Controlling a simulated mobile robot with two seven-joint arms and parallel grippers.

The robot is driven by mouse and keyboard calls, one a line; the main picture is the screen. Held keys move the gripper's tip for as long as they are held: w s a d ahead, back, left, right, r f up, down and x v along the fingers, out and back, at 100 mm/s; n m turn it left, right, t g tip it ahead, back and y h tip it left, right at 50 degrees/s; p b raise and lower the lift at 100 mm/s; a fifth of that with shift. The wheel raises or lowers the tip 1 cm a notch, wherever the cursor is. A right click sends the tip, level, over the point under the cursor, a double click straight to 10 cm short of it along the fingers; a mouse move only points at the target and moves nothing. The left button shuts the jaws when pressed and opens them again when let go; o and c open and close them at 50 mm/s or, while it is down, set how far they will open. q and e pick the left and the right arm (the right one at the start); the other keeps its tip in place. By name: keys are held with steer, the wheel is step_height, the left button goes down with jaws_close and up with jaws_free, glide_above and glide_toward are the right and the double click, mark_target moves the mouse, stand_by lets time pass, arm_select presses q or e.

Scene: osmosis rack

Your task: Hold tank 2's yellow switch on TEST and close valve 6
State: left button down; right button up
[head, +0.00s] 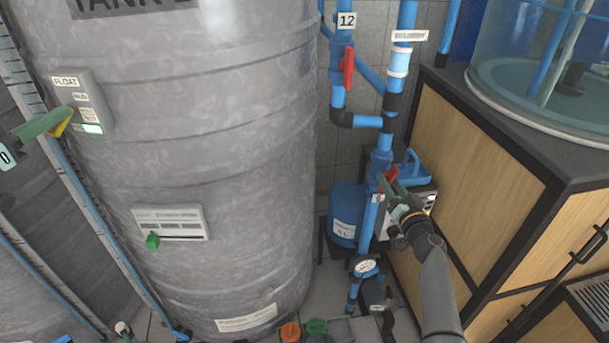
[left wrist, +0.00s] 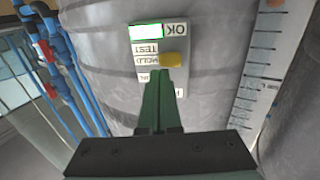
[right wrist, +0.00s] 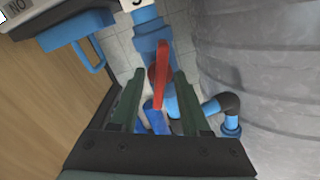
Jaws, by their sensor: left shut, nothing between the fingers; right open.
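The yellow switch (head: 60,124) sticks out from the grey FLOAT panel (head: 88,112) on the tank at left. In the left wrist view the yellow switch (left wrist: 171,60) is beside the HOLD and TEST labels; its exact setting is unclear. My left gripper (head: 66,116) is shut and empty, its fingertips at the switch, seemingly touching it. My right gripper (head: 384,190) is open at a red valve handle (head: 391,176) on the blue pipe. In the right wrist view this red handle (right wrist: 162,72) stands between the open fingers. Its number tag (right wrist: 138,3) is cut off.
Another red valve handle (head: 348,68) sits higher, by the tag 12. A wooden cabinet (head: 480,160) stands close to the right arm. A blue pressure vessel (head: 345,212) and a gauge (head: 366,267) are below. The tank (head: 230,130) fills the space between my grippers.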

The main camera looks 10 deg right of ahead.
jaws_close()
stand_by(0.4)
stand_by(0.4)
steer(key=m, duration=0.6)
steer(key=shift+m, duration=0.3)
steer(key=m, duration=0.6)
steer(key=shift+m, duration=0.3)
jaws_free()
